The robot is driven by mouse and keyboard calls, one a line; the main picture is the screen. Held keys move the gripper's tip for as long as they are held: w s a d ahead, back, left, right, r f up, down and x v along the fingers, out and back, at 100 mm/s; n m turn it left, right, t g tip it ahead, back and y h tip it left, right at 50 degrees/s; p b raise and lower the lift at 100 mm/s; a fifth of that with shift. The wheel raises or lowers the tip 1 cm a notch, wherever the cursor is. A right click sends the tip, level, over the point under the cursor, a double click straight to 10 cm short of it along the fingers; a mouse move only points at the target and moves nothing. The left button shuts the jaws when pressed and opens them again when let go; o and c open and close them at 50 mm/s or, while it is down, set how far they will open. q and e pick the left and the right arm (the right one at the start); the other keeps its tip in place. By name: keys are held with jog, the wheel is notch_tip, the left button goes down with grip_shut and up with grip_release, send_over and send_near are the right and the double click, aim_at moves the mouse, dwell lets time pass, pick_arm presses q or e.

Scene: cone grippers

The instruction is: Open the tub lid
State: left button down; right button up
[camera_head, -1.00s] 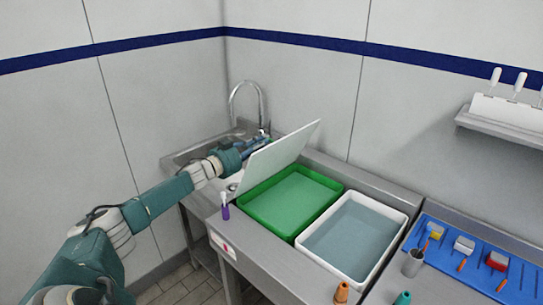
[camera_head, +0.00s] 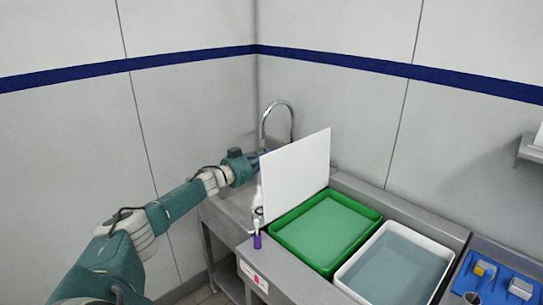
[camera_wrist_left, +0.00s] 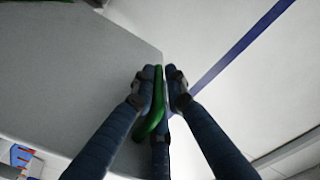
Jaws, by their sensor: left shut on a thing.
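The green tub (camera_head: 366,238) stands on the metal counter, its green inside showing. Its lid (camera_head: 300,165), a flat white panel, stands nearly upright at the tub's left edge. In the left wrist view the lid (camera_wrist_left: 70,75) is a grey sheet with a green handle (camera_wrist_left: 153,115) at its edge. My left gripper (camera_wrist_left: 161,75) is shut on this green handle, with blue fingers on both sides of it. In the head view the lid hides most of the gripper. My right gripper is not in view.
A white tray (camera_head: 444,250) of greyish liquid stands right of the tub. A blue mat (camera_head: 500,278) with tools lies further right. A purple bottle (camera_head: 257,241) stands at the counter's front edge. A tap (camera_head: 265,118) rises behind the lid, near the wall.

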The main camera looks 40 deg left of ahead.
pick_arm(q)
jog(key=shift+a+f, duration=0.1)
jog(key=shift+a, duration=0.2)
jog(key=c, duration=1.8)
grip_release()
jog(key=shift+c, duration=0.2)
jog(key=shift+a+f, duration=0.15)
jog(key=shift+s, duration=0.1)
jog(key=shift+s+d, duration=0.2)
jog(key=shift+s, duration=0.25)
jog(key=s+a, duration=0.1)
jog(key=s, duration=1)
jog(key=shift+a, duration=0.15)
